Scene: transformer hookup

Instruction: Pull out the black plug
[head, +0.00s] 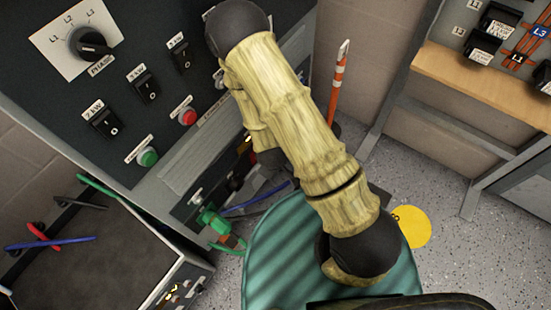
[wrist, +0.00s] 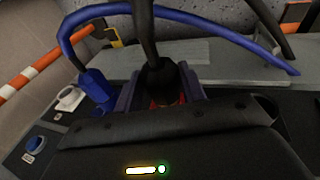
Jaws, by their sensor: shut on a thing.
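The black plug (wrist: 160,78) stands in the wrist view with its thick black cable rising from its top. The fingers of my gripper (wrist: 162,92) are on both sides of it, shut on it. A bit of red shows just below the plug between the fingers. My gripper's dark body covers the area in front, so I cannot tell whether the plug is still seated in its socket. In the head view my arm hides the gripper and the black plug.
A blue plug (wrist: 95,86) with an arching blue cable is close left of my gripper. A pale socket (wrist: 70,98) and a blue socket (wrist: 35,144) lie farther left. In the head view a green plug (head: 212,220) is by the panel (head: 150,60). An orange-white pole (head: 339,85) stands behind.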

